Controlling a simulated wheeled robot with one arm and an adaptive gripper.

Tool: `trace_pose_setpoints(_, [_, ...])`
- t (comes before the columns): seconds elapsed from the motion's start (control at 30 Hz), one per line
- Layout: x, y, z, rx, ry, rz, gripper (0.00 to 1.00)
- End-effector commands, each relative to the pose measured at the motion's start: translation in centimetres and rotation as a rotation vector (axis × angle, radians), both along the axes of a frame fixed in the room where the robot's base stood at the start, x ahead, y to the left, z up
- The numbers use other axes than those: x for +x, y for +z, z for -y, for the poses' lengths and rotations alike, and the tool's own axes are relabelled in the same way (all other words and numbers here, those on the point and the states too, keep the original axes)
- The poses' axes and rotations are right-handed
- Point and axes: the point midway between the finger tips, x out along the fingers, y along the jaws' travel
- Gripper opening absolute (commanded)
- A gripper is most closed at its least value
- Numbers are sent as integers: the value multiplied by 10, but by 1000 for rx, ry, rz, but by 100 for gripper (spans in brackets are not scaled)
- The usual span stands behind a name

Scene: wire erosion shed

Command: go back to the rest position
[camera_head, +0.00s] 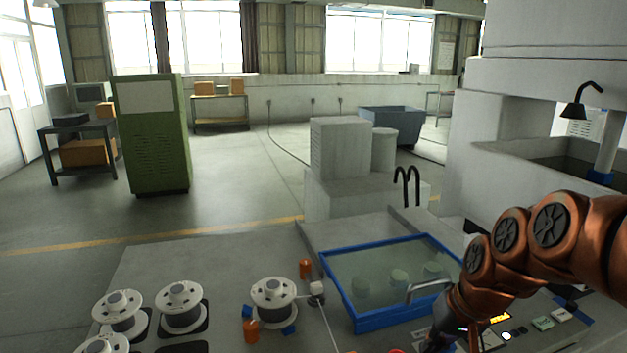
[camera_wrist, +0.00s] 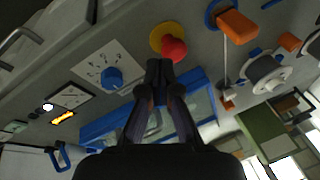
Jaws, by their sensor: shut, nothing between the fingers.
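My gripper (camera_wrist: 159,68) is shut and empty in the wrist view, its fingertips together. They appear beside a red mushroom button (camera_wrist: 173,48) on a yellow base; I cannot tell whether they touch it. In the head view my copper-coloured arm reaches in from the right, down toward the front edge of the bench. The gripper end there is low and partly hidden at the bottom of the picture.
A blue-rimmed basin (camera_head: 381,316) lies left of my arm. White wire spools (camera_head: 274,293) stand on the bench (camera_head: 225,260) at left. The wrist view shows a blue knob (camera_wrist: 112,77) and an orange handle (camera_wrist: 237,25). A green cabinet (camera_head: 152,140) stands beyond.

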Motion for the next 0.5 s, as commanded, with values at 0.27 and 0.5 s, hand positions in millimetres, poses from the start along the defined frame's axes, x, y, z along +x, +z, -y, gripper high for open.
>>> trace_pose_setpoints(0.27, [-119,-24,-33,-129,121,-189,0])
trace_pose_setpoints(0.5, [-202,-41,-28,-218,151,-318,0])
